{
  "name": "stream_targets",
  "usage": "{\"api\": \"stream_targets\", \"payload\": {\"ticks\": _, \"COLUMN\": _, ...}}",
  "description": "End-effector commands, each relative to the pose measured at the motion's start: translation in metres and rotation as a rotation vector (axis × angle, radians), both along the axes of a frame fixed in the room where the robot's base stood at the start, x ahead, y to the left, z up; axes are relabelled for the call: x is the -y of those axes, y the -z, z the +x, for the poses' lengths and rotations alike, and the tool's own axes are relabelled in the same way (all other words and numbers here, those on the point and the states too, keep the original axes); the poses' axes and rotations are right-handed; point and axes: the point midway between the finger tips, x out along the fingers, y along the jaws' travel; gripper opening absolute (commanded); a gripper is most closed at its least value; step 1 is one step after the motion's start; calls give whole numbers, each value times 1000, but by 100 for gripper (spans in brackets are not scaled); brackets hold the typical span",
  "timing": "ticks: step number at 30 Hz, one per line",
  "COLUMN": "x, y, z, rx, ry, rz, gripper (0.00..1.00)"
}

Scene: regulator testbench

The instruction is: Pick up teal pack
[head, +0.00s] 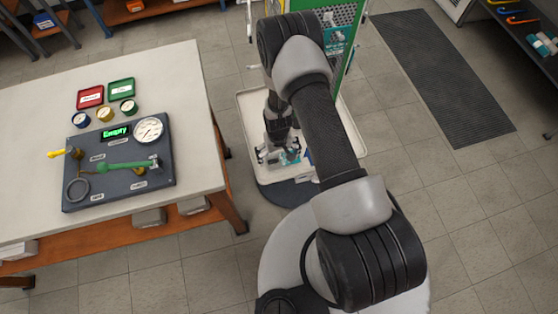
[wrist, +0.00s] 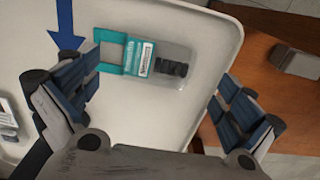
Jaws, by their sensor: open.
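The teal pack (wrist: 138,57) lies on a pale tray (wrist: 205,25) in the wrist view. It has a teal card end with a white label and a clear part with a black ribbed item inside. My gripper (wrist: 158,98) is open, with one finger to the left of the pack and one to the right. Neither finger appears to touch it. In the head view my gripper (head: 279,154) points down over the tray (head: 248,112), and a small teal patch beside the fingers may be the pack, mostly hidden.
Another teal packet (head: 337,42) is on the green-framed pegboard behind the tray. A white-topped table (head: 40,110) with a dark regulator panel (head: 120,160) stands at the left. In the wrist view, a white item (wrist: 6,118) sits at the left edge.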

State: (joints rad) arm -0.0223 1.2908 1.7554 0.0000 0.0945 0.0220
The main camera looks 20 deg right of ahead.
Motion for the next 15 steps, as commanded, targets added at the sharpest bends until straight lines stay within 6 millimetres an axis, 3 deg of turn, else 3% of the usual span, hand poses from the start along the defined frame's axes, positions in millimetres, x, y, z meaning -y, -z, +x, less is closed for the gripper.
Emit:
{"api": "stream_targets", "payload": {"ticks": 7, "x": 2, "y": 40, "z": -1, "rx": -2, "ry": 0, "rz": -1, "gripper": 100}}
{"api": "stream_targets", "payload": {"ticks": 15, "x": 2, "y": 43, "z": 0, "rx": 0, "ry": 1, "rz": -1, "gripper": 100}}
